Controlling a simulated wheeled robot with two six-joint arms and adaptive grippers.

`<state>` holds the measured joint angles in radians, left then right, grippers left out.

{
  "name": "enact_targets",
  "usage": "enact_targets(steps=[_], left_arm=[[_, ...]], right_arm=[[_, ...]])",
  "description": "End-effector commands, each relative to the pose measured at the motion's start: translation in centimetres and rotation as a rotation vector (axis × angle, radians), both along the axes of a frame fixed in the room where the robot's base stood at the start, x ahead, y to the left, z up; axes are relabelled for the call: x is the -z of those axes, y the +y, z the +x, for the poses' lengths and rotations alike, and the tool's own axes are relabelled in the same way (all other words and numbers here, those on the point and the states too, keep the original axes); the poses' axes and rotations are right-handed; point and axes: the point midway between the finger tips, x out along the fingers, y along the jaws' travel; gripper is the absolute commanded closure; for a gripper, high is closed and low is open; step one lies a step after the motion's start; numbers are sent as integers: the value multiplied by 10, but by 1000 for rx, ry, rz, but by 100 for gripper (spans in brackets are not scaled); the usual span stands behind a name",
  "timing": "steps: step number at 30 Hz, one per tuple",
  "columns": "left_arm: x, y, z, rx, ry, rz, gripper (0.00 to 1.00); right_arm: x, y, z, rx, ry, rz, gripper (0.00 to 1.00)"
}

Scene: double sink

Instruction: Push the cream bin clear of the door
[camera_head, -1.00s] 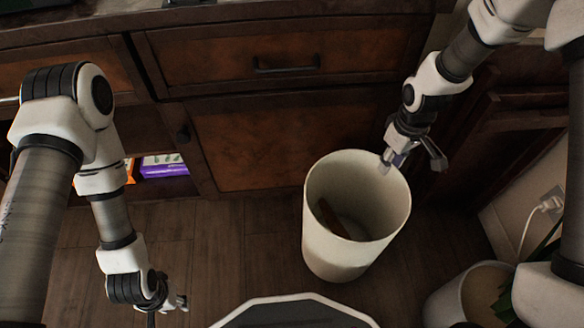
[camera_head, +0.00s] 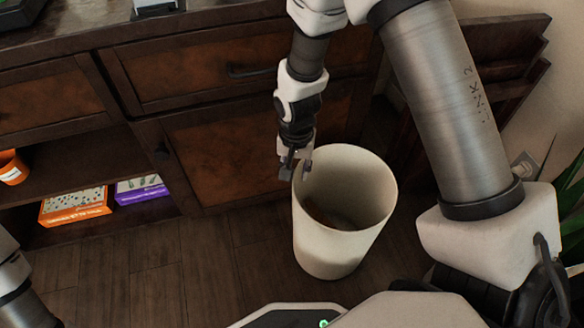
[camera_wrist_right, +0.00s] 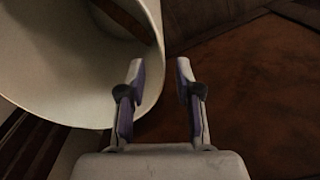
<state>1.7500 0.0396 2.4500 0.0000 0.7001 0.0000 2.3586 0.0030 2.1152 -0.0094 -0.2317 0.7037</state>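The cream bin (camera_head: 322,238) stands upright on the floor, in front of the right part of the brown cabinet door (camera_head: 228,150). Something brown lies inside it. My right gripper (camera_head: 295,168) is at the bin's left rim, on the door side. In the right wrist view its fingers (camera_wrist_right: 158,85) are open and apart. The bin's rim (camera_wrist_right: 158,85) shows behind and between them, with the left finger over the bin and the right finger over the door side. I cannot tell whether they touch the bin. My left gripper is out of view; only part of that arm shows at lower left.
Drawers (camera_head: 235,72) run above the door. An open shelf at left holds an orange box (camera_head: 75,207), a purple box (camera_head: 140,188) and an orange pot (camera_head: 12,168). A green plant (camera_head: 572,205) stands at far right. Floor (camera_head: 195,270) left of the bin is clear.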

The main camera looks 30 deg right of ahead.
Motion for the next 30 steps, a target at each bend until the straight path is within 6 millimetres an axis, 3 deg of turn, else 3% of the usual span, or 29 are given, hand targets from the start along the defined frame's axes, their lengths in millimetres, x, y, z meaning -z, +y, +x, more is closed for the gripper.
enact_targets(steps=[13, 24, 26, 27, 30], left_arm=[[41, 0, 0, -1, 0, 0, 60], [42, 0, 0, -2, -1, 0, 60], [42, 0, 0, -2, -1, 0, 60], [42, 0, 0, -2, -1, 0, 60], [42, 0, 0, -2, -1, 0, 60]], right_arm=[[70, 0, -1, -1, 1, 0, 66], [75, 0, 0, -1, 0, 0, 66], [75, 0, 0, -1, 0, 0, 84], [75, 0, 0, -1, 0, 0, 98], [75, 0, 0, -1, 0, 0, 100]])
